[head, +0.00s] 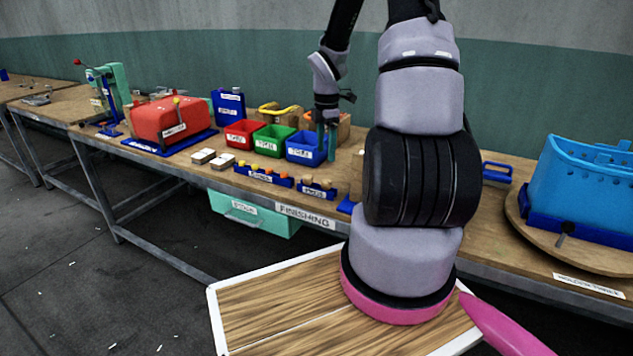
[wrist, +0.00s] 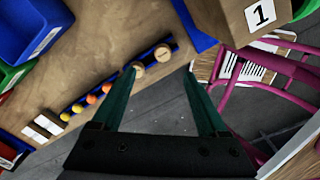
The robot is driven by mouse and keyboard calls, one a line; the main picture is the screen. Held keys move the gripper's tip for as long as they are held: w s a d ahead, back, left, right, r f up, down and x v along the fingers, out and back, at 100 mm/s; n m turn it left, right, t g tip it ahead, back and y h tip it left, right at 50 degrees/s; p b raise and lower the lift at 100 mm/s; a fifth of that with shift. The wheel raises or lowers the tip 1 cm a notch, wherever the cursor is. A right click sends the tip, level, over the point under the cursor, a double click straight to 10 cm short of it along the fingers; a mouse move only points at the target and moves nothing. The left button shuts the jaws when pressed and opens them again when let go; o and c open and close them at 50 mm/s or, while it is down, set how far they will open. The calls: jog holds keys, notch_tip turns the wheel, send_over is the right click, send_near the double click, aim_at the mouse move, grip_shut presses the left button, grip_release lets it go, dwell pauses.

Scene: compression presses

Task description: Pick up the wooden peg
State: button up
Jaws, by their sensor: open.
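Two round wooden pegs sit in a blue rack (head: 317,191) on the workbench; the right one (head: 327,184) and the left one (head: 307,180) show in the head view. In the wrist view the pegs show as round tan ends, one (wrist: 163,52) near top centre and one (wrist: 138,70) beside my left fingertip. My gripper (wrist: 160,72) is open, with two green fingers apart and nothing between them but a view of the floor. I cannot tell whether a finger touches a peg.
Red (head: 243,133), green (head: 273,138) and blue (head: 305,150) bins stand behind the racks. Another rack (head: 265,176) holds orange and yellow pieces. A wooden block marked 1 (wrist: 235,22) is close at the upper right. A blue press part (head: 585,185) stands far right.

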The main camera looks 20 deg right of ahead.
send_over(326, 181)
notch_tip(326, 181, down, 5)
jog(key=shift+w+r, duration=0.1)
jog(key=shift+w, duration=0.05)
jog(key=shift+s+f, duration=0.2)
jog(key=shift+f, duration=2.45)
grip_shut()
